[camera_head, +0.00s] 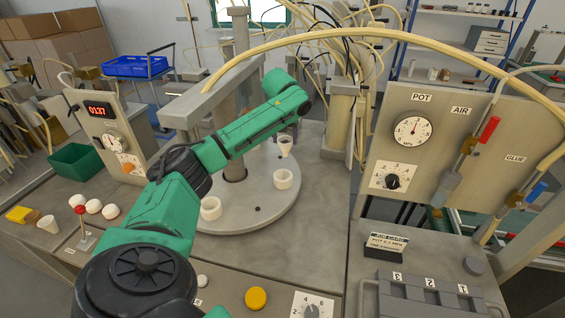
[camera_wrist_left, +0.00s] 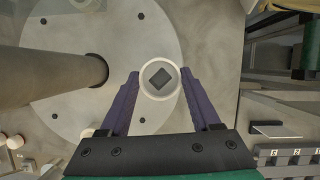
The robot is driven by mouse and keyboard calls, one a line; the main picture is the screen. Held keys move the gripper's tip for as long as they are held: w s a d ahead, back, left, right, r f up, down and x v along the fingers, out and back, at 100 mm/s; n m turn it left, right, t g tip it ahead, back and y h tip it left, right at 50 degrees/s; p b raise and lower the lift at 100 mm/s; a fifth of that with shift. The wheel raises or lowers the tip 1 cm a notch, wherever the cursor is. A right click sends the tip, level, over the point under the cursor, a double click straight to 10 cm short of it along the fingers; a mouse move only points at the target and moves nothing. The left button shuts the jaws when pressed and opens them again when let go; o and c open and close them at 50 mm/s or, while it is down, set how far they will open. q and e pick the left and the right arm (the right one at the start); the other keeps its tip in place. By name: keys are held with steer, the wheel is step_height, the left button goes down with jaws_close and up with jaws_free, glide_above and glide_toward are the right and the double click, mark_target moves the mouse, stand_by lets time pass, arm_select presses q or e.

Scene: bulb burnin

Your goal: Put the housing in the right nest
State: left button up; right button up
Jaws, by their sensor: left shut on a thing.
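My left gripper shows in the left wrist view (camera_wrist_left: 160,82), its two purple fingers shut on either side of the white housing (camera_wrist_left: 144,84), seen from above as a round rim around a dark square. In the head view the housing (camera_head: 284,144) shows as a small white tapered cup below the end of my green arm, seemingly above the round table; the fingers are not clear there. The right nest (camera_head: 283,180), a white ring, stands on the table's right side, a little below the housing in the picture. Another white ring (camera_head: 211,208) stands at the front left. My right gripper is out of view.
The round table (camera_head: 255,222) has a thick central column (camera_wrist_left: 60,68) left of my gripper. White cups (camera_head: 48,224) and a yellow block (camera_head: 18,214) lie at the left. A gauge panel (camera_head: 425,150) and a numbered tray (camera_head: 420,295) stand at the right.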

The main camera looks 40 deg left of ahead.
mark_target(283, 151)
arm_select(q)
steer(key=f, duration=0.3)
steer(key=f+p, duration=0.1)
steer(key=f, duration=0.1)
steer(key=shift+s+a+f, duration=0.1)
steer(key=shift+a+f, duration=0.25)
steer(key=shift+a, duration=0.05)
step_height(283, 151, down, 6)
steer(key=shift+a+f+p, duration=0.1)
steer(key=shift+p, duration=0.45)
steer(key=shift+f, duration=0.4)
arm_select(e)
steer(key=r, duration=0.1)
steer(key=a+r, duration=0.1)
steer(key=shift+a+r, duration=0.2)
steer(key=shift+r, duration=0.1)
arm_select(q)
steer(key=shift+a+f, duration=0.1)
steer(key=o, duration=1.3)
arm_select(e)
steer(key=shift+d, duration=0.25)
